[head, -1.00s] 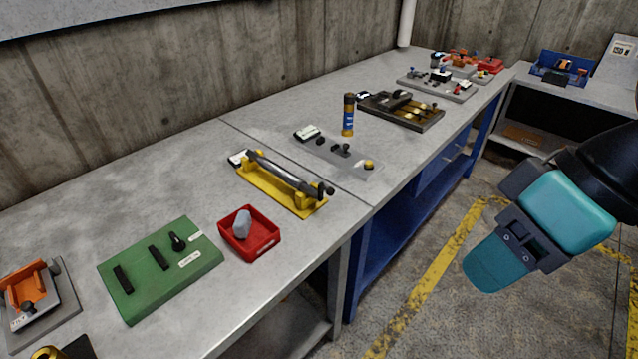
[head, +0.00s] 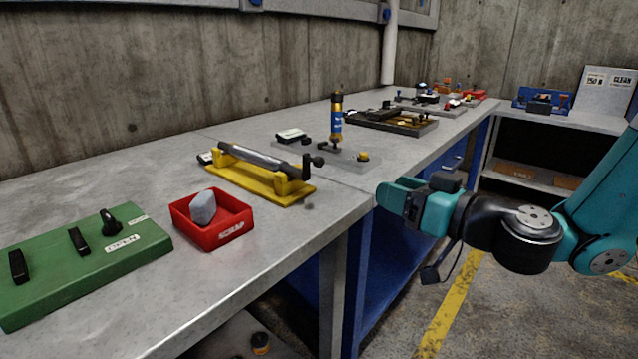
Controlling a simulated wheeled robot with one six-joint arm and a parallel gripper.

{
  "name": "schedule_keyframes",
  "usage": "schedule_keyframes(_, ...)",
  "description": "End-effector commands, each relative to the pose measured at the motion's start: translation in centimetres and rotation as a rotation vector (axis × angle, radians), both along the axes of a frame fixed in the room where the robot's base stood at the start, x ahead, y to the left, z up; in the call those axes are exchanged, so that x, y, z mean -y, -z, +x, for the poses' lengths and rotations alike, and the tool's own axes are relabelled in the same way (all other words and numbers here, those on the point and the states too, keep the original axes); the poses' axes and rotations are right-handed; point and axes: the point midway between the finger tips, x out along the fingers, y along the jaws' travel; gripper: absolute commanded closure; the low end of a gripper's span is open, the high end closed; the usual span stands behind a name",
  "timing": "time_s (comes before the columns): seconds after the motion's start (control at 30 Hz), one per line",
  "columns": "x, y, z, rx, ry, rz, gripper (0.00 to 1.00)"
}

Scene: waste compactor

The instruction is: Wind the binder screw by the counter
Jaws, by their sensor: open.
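A yellow cradle (head: 258,184) lies on the grey bench and carries a long grey metal screw (head: 250,157). A dark crank knob (head: 313,161) sits at the screw's near right end. A small white block (head: 205,157), perhaps the counter, sits at its far left end; its face is too small to read. My gripper (head: 390,197) is off the bench's front edge, right of the crank knob and apart from it. Its teal fingers point left toward the bench; it is open and empty. The gap between the fingers is mostly hidden.
A red scrap tray (head: 222,237) with a grey lump stands before the cradle, a green board (head: 75,262) left of it. Behind are a grey plate (head: 350,160) with an upright yellow-and-blue cylinder (head: 337,118) and a dark tray (head: 395,122). A wall backs the bench.

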Motion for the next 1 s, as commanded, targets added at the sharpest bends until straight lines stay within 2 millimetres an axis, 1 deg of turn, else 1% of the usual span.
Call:
schedule_keyframes(0.13,-0.9,-0.6,1.0,-0.001,0.002,0.002,0.52)
schedule_keyframes(0.43,-4.3,-0.8,3.8,-0.002,0.001,0.0,0.52)
schedule_keyframes(0.6,-7.4,-0.8,6.5,0.004,-0.003,-0.002,0.52)
schedule_keyframes(0.8,-10.5,-0.6,9.3,0.002,-0.002,0.0,0.52)
schedule_keyframes(1.0,-12.3,-0.3,11.0,0.002,0.0,-0.001,0.52)
